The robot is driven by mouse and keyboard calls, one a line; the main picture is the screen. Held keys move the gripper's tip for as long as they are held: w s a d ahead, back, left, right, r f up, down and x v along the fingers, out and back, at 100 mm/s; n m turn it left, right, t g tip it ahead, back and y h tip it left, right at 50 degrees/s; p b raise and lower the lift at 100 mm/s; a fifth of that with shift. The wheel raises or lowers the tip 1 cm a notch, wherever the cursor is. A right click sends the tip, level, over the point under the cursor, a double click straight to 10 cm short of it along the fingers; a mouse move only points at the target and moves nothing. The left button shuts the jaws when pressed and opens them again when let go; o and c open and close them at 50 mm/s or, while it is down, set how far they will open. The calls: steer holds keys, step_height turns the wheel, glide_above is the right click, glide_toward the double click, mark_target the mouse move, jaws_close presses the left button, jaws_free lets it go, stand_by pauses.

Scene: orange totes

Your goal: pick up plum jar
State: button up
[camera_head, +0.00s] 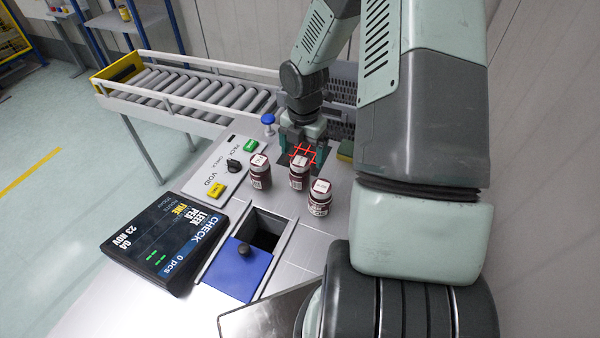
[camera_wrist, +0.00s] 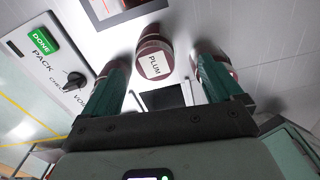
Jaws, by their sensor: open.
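The plum jar (camera_wrist: 153,62) has a dark red body and a white label reading PLUM on its top. In the wrist view it stands ahead of and between the fingers of my open gripper (camera_wrist: 160,72), with nothing held. A second jar (camera_wrist: 213,62) is partly behind the right finger, and a third (camera_wrist: 117,68) is mostly hidden by the left finger. In the head view three similar jars stand upright on the counter; the middle one (camera_head: 299,172) seems to be the plum jar, but its label is unreadable there. My gripper (camera_head: 303,140) is just behind the jars.
A red-lit scanner plate (camera_head: 303,153) lies behind the jars. A button panel (camera_head: 218,170) and a display (camera_head: 165,236) are to the left. An open hatch (camera_head: 265,240) with a blue cover (camera_head: 238,270) is in front. A roller conveyor (camera_head: 190,90) runs behind.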

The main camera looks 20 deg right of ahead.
mark_target(300, 160)
steer(key=shift+w+a+f, duration=0.15)
steer(key=shift+f, duration=1.35)
steer(key=shift+w+a+f, duration=0.1)
steer(key=shift+f, duration=1.4)
steer(key=c, duration=1.4)
steer(key=shift+r, duration=0.15)
